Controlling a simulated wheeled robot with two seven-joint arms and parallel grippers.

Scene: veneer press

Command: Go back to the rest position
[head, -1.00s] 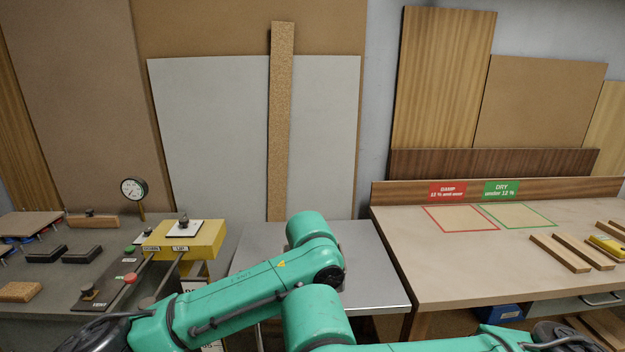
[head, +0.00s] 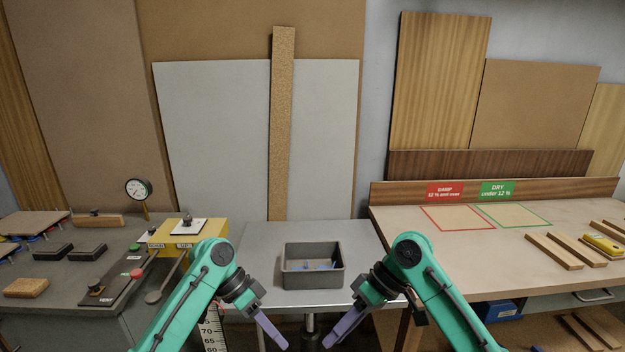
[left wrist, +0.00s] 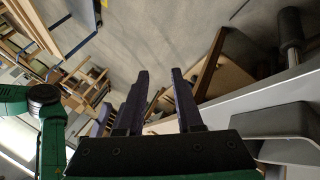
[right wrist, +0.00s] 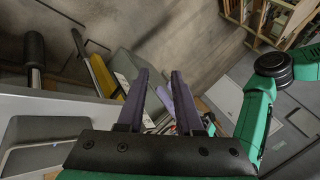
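My left gripper (head: 272,332) hangs in front of the metal table, pointing down and to the right in the head view. In the left wrist view its two purple fingers (left wrist: 158,100) stand apart with nothing between them. My right gripper (head: 343,330) mirrors it on the other side, pointing down and to the left. In the right wrist view its fingers (right wrist: 160,98) are also apart and empty. Both arms are folded, with elbows raised near the table's front edge.
A grey bin (head: 313,278) with small blue items inside stands on the metal table (head: 262,240) between the arms. The press bench (head: 60,290) is at left with a yellow block (head: 190,234). The sorting bench (head: 400,225) at right has red and green outlined squares.

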